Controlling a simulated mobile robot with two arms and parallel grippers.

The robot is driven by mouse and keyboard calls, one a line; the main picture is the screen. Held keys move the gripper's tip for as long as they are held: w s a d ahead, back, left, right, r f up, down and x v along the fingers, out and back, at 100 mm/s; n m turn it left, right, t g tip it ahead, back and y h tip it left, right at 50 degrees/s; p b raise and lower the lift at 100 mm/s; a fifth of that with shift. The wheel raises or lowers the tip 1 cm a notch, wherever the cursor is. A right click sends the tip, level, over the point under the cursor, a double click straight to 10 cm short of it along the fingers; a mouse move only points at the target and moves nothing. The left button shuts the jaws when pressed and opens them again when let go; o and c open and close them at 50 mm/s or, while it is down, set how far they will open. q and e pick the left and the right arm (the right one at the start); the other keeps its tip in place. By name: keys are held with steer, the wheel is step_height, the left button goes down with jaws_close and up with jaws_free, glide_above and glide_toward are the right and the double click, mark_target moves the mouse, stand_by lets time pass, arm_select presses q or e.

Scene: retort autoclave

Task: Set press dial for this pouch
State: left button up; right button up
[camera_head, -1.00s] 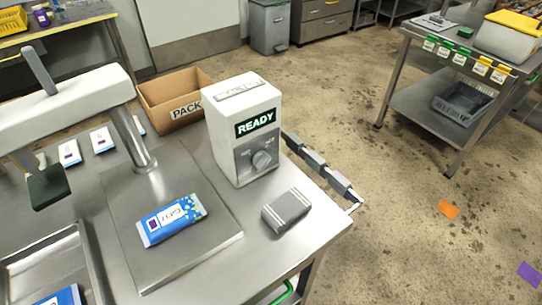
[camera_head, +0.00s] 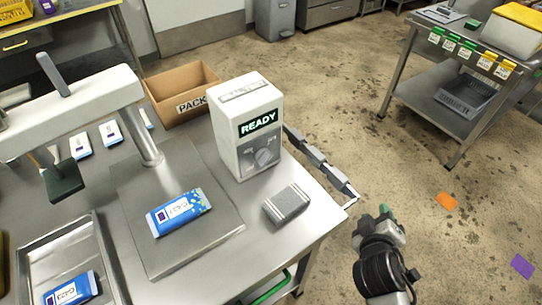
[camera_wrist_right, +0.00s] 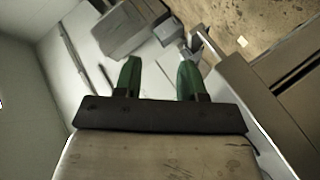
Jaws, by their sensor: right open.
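A blue pouch (camera_head: 191,206) with a white label lies on the press's metal plate (camera_head: 170,257); the label's writing is not clearly legible. The raised press arm (camera_head: 70,112) has a dark green pad (camera_head: 64,181). My right gripper (camera_head: 384,218) is beyond the table's right edge, apart from the dial. Its green fingers (camera_wrist_right: 158,78) are open and empty in the wrist view.
A grey striped block (camera_head: 287,204) sits in front of the control box. A cardboard box (camera_head: 165,112) stands behind it. A metal tray (camera_head: 104,236) holds another blue pouch (camera_head: 72,290). A grey jointed rail (camera_head: 315,160) runs along the table's right edge.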

steer(key=w+a+r+n+t+y, duration=0.1)
steer(key=w+a+r+n+t, duration=0.2)
steer(key=w+r+n+t, duration=0.15)
steer(key=n+g+y, duration=0.2)
steer(key=n+y, duration=1.1)
steer(key=n, duration=0.9)
glide_toward(270, 159)
steer(key=shift+s+d+r, duration=0.1)
steer(key=shift+s+d, duration=0.35)
steer(key=shift+d, duration=0.1)
steer(key=shift+w+a+y, duration=0.15)
steer(key=shift+a+y, duration=0.05)
steer(key=shift+y, duration=0.1)
steer(key=x, duration=1)
steer(key=shift+w+a, duration=0.15)
steer(key=shift+f, duration=0.25)
jaws_close()
